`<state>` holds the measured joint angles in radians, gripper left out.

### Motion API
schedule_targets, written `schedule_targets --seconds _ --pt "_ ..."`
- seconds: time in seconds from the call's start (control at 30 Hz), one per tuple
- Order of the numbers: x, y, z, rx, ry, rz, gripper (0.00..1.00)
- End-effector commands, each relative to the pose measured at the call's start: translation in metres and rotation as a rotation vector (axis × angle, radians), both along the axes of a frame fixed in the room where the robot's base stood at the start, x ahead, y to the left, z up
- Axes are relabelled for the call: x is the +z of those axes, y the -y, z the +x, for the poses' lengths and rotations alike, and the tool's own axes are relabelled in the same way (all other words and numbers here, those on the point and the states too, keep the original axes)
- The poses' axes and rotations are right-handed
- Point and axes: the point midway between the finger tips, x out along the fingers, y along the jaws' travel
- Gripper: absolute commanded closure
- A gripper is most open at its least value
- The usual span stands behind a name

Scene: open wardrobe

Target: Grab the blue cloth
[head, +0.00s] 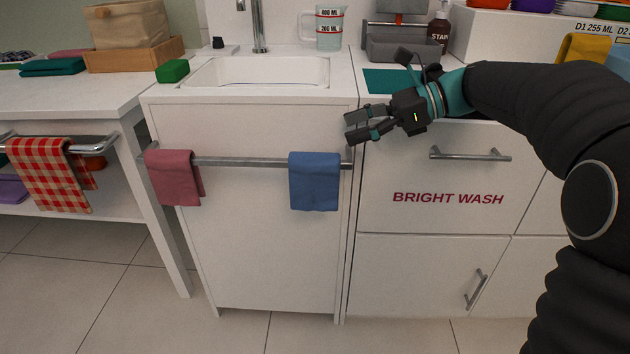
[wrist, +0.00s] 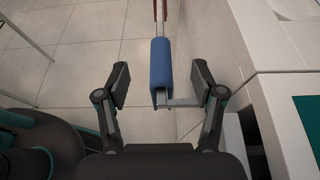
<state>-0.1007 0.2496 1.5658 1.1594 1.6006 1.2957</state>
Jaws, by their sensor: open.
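The blue cloth (head: 314,182) hangs folded over the right end of a metal rail (head: 240,162) on the front of the white sink cabinet. My gripper (head: 350,127) is open and empty, above and to the right of the cloth in the head view. In the wrist view the blue cloth (wrist: 161,72) lies ahead, between the lines of the two open fingers of my gripper (wrist: 160,85). Its top fold over the rail shows there. I see no contact between fingers and cloth.
A pink cloth (head: 174,177) hangs at the rail's left end. A red checked towel (head: 48,175) hangs on another rail at far left. The drawer handle (head: 470,154) juts out right of the cloth. The floor (head: 200,320) in front is clear.

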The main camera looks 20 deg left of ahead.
Motion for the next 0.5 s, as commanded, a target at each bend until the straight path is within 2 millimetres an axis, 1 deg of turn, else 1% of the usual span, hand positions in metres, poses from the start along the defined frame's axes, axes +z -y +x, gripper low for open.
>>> schedule_targets --seconds 0.03,0.3,0.4,0.5 --pt "-0.013 0.000 0.000 0.000 -0.003 -0.001 0.32" --pt "-0.061 0.000 -0.001 -0.001 -0.002 -0.001 0.32" --pt "-0.062 -0.014 -0.004 0.002 0.003 -0.001 0.32" --pt "-0.065 -0.020 -0.006 0.002 0.003 -0.001 0.32"
